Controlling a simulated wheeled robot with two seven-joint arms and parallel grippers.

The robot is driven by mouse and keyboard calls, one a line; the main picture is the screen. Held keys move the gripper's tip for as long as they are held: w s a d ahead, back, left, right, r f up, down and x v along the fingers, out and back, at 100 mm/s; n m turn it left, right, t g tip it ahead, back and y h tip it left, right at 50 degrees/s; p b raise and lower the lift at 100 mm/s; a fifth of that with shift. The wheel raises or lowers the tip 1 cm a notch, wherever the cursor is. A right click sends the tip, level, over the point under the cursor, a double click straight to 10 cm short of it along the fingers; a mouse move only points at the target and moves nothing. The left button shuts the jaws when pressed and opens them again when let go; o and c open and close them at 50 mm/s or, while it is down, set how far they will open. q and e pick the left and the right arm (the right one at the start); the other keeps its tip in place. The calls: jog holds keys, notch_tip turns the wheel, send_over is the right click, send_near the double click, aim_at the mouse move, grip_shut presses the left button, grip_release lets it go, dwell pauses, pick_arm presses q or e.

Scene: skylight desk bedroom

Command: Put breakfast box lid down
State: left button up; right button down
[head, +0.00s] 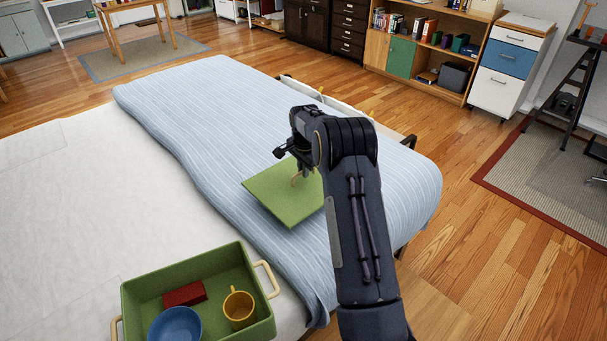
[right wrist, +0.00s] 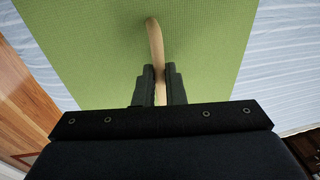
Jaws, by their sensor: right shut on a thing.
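The breakfast box lid (head: 278,202) is a flat green panel with a tan handle (right wrist: 154,45). It is over the blue striped blanket on the bed; I cannot tell whether it touches the blanket. My right gripper (head: 301,176) is shut on the lid's handle, and the two fingers also show on either side of it in the right wrist view (right wrist: 160,86). The open green breakfast box (head: 190,265) stands on the bed at the lower left. It holds a blue bowl (head: 174,325), a red block (head: 184,294) and a yellow mug (head: 239,306). My left gripper is not in view.
The blue striped blanket (head: 180,105) lies across the bed, with clear room left of and beyond the lid. The white sheet (head: 70,190) at left is bare. A bench-like frame (head: 345,112) stands past the bed's far edge.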

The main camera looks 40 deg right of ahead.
jog(key=shift+w+d+f, duration=0.15)
jog(key=shift+f, duration=1.6)
jog(key=shift+f, duration=0.25)
jog(key=c, duration=1.5)
grip_release()
jog(key=shift+r, duration=0.1)
